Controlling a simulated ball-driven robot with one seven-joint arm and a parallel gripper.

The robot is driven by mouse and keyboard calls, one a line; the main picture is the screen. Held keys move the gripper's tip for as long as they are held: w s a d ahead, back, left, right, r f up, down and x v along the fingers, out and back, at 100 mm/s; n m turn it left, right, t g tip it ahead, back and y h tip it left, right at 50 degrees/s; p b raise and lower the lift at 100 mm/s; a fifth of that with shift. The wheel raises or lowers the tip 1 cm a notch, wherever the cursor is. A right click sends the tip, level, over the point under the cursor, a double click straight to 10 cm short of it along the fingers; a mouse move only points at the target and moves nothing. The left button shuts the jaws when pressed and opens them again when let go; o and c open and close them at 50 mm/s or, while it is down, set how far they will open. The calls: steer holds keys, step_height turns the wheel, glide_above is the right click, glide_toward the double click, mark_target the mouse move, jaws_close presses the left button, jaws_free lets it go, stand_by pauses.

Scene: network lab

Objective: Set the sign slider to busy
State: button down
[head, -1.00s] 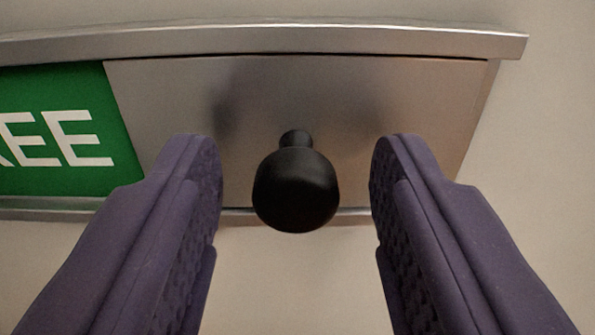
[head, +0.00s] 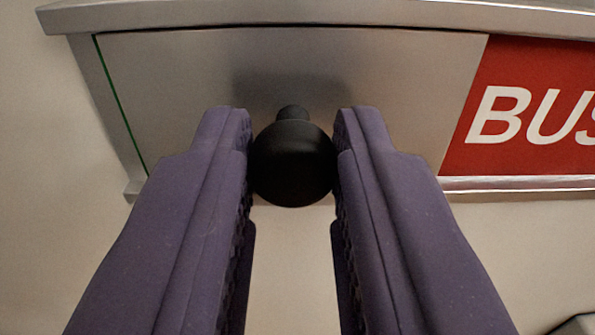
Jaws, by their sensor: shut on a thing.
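The sign slider is a brushed metal plate (head: 200,80) in a metal frame, with a round black knob (head: 292,165) standing out from it. The plate sits at the left end of the frame, and only a thin green line shows along its left edge. To its right a red panel (head: 540,110) with white letters "BUS" is uncovered and runs out of the picture. My gripper (head: 292,150) is shut on the black knob, with one purple finger touching each side of it.
The frame's upper rail (head: 300,14) and lower rail (head: 520,184) bound the plate. Plain beige wall (head: 60,250) lies around the sign. A dark grey object (head: 575,325) shows partly at the bottom right corner.

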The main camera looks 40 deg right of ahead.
steer(key=shift+w+a, duration=0.2)
steer(key=shift+a, duration=0.1)
steer(key=shift+r, duration=0.1)
steer(key=c, duration=1.3)
jaws_free()
steer(key=shift+c, duration=0.2)
steer(key=o, duration=0.4)
steer(key=shift+w+a, duration=0.1)
steer(key=shift+a, duration=0.1)
steer(key=shift+d, duration=0.1)
